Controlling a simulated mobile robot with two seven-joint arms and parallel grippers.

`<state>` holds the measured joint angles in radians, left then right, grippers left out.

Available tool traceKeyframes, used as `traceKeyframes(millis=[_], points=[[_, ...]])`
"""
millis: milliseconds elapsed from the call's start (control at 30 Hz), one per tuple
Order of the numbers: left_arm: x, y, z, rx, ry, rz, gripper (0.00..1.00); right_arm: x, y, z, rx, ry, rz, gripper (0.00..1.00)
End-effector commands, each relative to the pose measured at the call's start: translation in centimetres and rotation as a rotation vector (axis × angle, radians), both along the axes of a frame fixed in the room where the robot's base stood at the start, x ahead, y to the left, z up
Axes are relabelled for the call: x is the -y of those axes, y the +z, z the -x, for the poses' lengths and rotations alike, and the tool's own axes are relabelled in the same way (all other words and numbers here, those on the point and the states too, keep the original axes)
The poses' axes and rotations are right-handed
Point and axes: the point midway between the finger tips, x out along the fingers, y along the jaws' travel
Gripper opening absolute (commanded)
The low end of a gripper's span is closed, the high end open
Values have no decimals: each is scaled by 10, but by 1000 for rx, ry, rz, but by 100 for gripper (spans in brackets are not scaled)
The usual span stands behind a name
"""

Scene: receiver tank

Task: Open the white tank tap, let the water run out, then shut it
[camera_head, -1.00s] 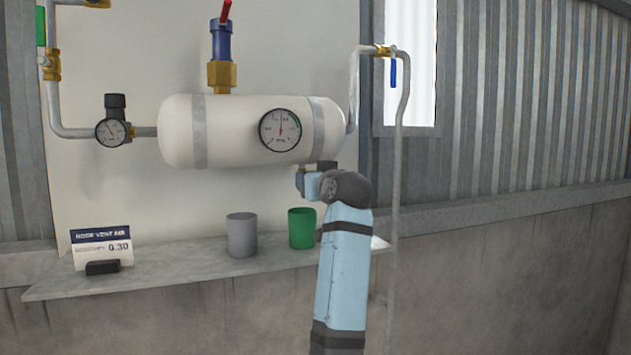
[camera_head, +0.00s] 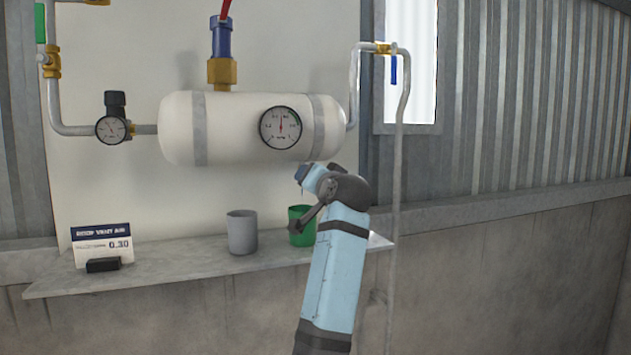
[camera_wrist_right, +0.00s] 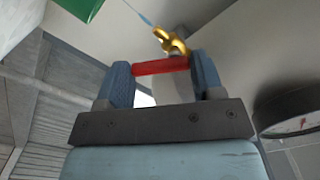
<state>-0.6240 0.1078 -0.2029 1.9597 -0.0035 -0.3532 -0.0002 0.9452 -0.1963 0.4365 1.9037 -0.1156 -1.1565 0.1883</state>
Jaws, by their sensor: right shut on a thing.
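The white tank (camera_head: 230,128) hangs on the back wall. Under it, the brass tap (camera_wrist_right: 172,42) with a red handle (camera_wrist_right: 160,66) shows in the right wrist view. In the head view my wrist hides this tap. My right gripper (camera_wrist_right: 160,68) is shut on the red handle, with a blue finger on each side. A thin light-blue streak, looking like water, runs from the brass tap towards the green cup (camera_wrist_right: 80,8). The green cup (camera_head: 297,212) stands on the shelf, partly hidden by my right arm. My left gripper is not in view.
A grey cup (camera_head: 242,232) stands left of the green one on the shelf (camera_head: 180,272). A sign (camera_head: 102,245) stands at the shelf's left. A gauge (camera_head: 280,128) is on the tank's front. A pipe (camera_head: 398,150) runs down right of my arm.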

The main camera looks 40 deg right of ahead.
Motion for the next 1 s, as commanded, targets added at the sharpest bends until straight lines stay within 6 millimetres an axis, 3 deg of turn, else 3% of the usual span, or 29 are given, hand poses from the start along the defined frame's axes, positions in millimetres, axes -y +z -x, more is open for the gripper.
traceKeyframes(millis=[500,1000], points=[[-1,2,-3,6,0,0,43,-4,-4,-1,84,0,-352,38],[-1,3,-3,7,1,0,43,-4,-5,-1,102,-1,-430,38]])
